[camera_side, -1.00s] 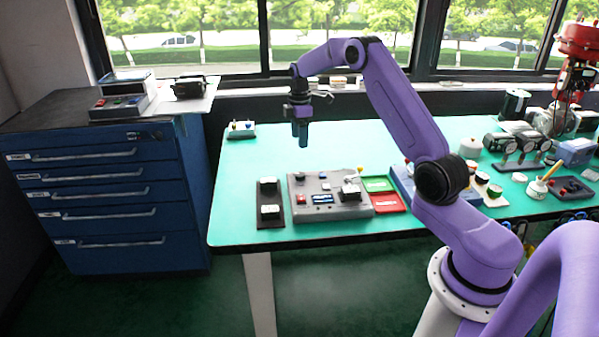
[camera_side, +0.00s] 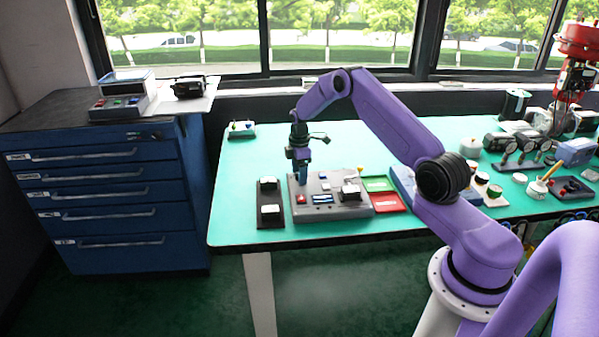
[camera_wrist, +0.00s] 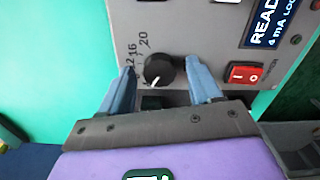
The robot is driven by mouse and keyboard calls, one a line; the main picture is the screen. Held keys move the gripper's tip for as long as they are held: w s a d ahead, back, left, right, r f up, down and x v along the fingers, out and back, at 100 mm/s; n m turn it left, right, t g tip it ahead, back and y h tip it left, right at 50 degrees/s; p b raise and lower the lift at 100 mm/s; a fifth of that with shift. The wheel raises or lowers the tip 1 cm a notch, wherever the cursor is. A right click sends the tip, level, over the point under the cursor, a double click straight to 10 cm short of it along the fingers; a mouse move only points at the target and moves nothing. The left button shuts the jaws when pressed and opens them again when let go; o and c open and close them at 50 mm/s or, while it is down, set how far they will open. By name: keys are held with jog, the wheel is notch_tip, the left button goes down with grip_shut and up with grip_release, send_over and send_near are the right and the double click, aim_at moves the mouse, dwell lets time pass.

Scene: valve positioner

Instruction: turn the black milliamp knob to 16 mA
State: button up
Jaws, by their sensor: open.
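The black milliamp knob (camera_wrist: 158,70) is on the grey panel in the wrist view. Its white mark points to the lower left, away from the printed 12, 16 and 20 at its upper left. The rest of the scale is hidden by a finger. My gripper (camera_wrist: 160,64) is open, with one blue finger to the left of the knob and one to the right, a gap showing at each side. In the side view my gripper (camera_side: 299,179) points down at the left part of the grey control box (camera_side: 345,211); the knob is hidden there.
A red rocker switch (camera_wrist: 243,73) sits just right of the right finger. In the side view, a black twin-button plate (camera_side: 270,222) lies left of the box. Green (camera_side: 378,184) and red (camera_side: 389,202) trays lie to its right.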

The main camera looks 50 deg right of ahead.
jog(key=c, duration=1)
jog(key=shift+c, duration=0.2)
jog(key=shift+m, duration=0.3)
jog(key=m, duration=0.4)
jog(key=shift+w, duration=0.1)
jog(key=m, duration=0.8)
jog(key=shift+d+m, duration=0.1)
jog(key=shift+m, duration=2.4)
